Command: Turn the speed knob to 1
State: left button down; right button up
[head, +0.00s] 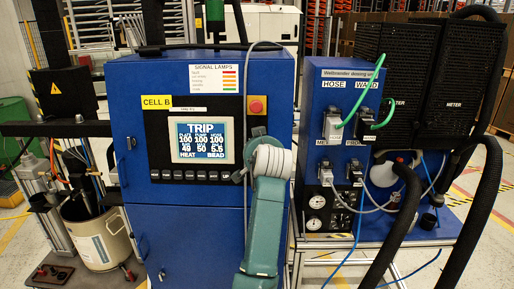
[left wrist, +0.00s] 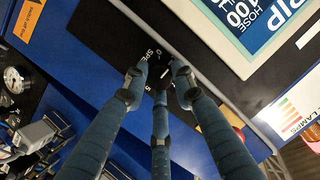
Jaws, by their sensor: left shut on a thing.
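In the left wrist view, three blue-grey fingers of my left gripper (left wrist: 160,80) are closed around the dark speed knob (left wrist: 158,72) on the black panel strip. White lettering beginning "SPE" shows beside it, partly covered by the fingers. The knob's pointer and most scale marks are hidden or too small to read. In the head view, my green arm and pale wrist stand in front of the right part of the blue cabinet (head: 180,230) and hide the knob. My right gripper is not in view.
The cabinet's screen (head: 201,140) reads TRIP and sits left of my wrist. A red button on a yellow plate (head: 256,105) is just above it. A row of black buttons (head: 190,174) runs below the screen. A blue dosing unit (head: 340,90) with hoses stands to the right.

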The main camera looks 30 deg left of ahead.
pick_arm(q)
jog(key=shift+s+f, duration=0.1)
jog(key=shift+f, duration=0.45)
jog(key=c, duration=1.4)
grip_release()
jog(key=shift+r, duration=0.25)
jog(key=v, duration=0.7)
jog(key=shift+s+r, duration=0.15)
jog(key=shift+d, duration=0.15)
